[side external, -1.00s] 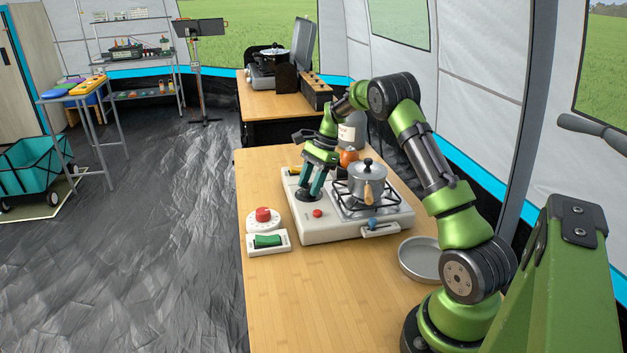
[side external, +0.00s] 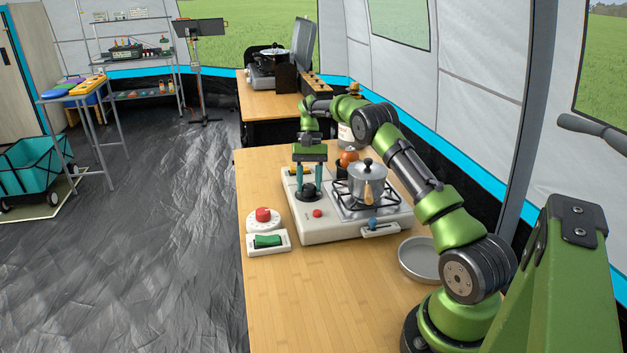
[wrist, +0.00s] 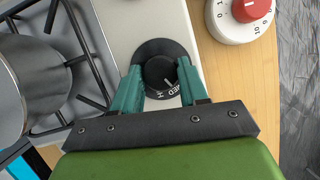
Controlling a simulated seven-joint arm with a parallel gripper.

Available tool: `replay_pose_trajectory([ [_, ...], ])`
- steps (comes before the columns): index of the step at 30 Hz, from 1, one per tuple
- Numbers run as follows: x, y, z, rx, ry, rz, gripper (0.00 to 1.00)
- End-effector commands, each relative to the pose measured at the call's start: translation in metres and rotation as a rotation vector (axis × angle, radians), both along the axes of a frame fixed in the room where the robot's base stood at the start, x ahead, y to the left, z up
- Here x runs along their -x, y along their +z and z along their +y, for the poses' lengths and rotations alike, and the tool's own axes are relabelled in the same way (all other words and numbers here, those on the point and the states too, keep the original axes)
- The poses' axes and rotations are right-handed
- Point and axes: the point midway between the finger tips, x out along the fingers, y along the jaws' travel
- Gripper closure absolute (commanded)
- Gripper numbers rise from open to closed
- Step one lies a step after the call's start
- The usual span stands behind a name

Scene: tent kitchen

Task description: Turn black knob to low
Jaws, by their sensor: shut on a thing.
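The black knob (side external: 308,191) is on the left part of the white stove (side external: 312,229). In the wrist view the black knob (wrist: 161,74) sits between my two teal fingers, with a white pointer line and partly hidden lettering on its dial ring. The line points down and slightly right in that view, near lettering partly covered by my right finger. My gripper (side external: 308,187) is above the stove with its fingers pointing down. It also shows in the wrist view (wrist: 160,78), shut on the black knob, one finger on each side.
A pot (side external: 368,183) stands on the burner grate, right of my gripper. A white timer with a red knob (side external: 263,214) and a green switch (side external: 267,240) lie left of the stove. A grey pan (side external: 420,257) is at front right. The front of the table is clear.

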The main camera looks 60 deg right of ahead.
Motion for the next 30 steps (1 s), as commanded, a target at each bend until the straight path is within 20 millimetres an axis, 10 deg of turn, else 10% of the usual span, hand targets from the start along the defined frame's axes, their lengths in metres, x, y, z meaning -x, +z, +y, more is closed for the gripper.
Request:
replay_pose_trajectory([
  [30, -0.0039, -0.0003, 0.0022, 0.004, 0.6, -0.004, 0.87],
])
